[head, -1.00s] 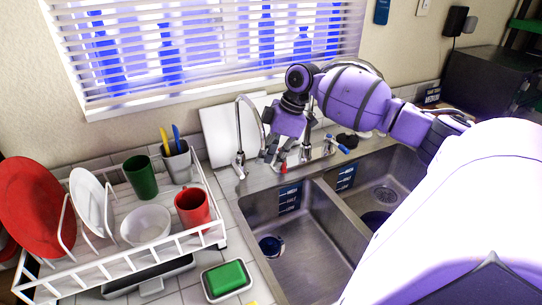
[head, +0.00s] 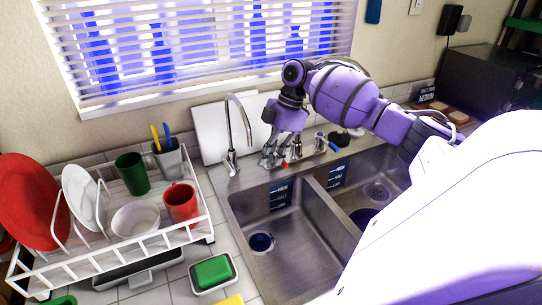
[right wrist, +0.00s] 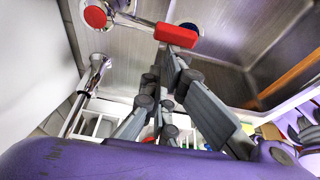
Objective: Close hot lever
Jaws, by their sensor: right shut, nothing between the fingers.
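The hot lever (head: 285,164) has a red tip and sits at the sink's back rim, right of the curved spout (head: 230,155). In the right wrist view its red handle (right wrist: 176,35) points right from a round red-capped base (right wrist: 95,17). My right gripper (head: 271,158) is shut and empty, with its fingers pointing down just left of the lever's tip. In the right wrist view the right gripper's fingertips (right wrist: 167,58) are very close to the red handle; I cannot tell if they touch. The lever's base is partly hidden behind the fingers in the head view. My left gripper is out of view.
A blue-tipped lever (head: 333,147) stands to the right on the back rim. The double steel sink (head: 300,238) lies in front. A white dish rack (head: 110,262) with dishes fills the left, and a green sponge (head: 212,271) sits on its dish near the sink.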

